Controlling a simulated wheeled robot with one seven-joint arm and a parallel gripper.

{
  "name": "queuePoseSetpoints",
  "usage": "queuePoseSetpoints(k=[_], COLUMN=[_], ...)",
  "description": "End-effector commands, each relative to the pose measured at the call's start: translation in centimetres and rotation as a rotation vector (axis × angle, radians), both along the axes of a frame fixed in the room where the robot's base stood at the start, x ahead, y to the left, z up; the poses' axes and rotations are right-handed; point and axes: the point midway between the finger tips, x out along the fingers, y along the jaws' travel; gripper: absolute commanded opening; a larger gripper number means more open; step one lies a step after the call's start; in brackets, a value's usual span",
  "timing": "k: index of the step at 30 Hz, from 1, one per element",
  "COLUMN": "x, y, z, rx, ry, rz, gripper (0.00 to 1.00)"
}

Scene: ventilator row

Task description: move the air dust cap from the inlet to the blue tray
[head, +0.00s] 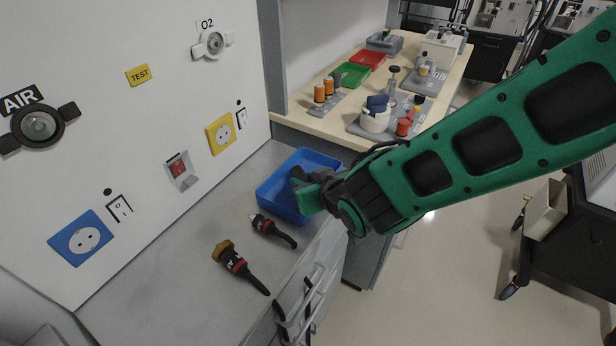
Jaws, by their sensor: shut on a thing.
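The air inlet (38,127) is a dark round socket with black side lugs, under the AIR label on the white wall panel at the left. No cap shows over its grey, glassy centre. The blue tray (266,194) stands on the grey counter, below and right of the panel. My gripper (303,184) is over the tray, its fingers reaching inside the rim in the picture. It is shut on a small dark thing, taken as the air dust cap (297,173), mostly hidden by the fingers. I cannot tell whether the cap touches the tray floor.
Two dark hose plugs, one brass-tipped (232,262) and one silver-tipped (272,230), lie on the counter in front of the tray. The O2 inlet (213,43) is higher on the panel. A wooden bench (305,122) with trays and bottles stands behind. The counter's left part is clear.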

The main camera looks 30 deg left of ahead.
Motion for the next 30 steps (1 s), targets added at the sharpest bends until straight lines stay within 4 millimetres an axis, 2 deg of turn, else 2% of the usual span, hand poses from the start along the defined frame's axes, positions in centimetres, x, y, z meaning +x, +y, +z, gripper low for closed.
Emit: queuePoseSetpoints(k=[8, 9, 11, 23, 30], x=[0.0, 0.0, 0.0, -0.3, -1.8], y=[0.0, 0.0, 0.0, -0.2, -2.4], z=[-0.1, 0.0, 0.0, 0.2, 2.1], rx=[0.000, 0.000, 0.000, 0.000, 0.003], ry=[0.000, 0.000, 0.000, 0.000, -0.001], rz=[0.001, 0.001, 0.001, 0.002, 0.002], gripper=[0.00, 0.30, 0.45, 0.45, 0.45])
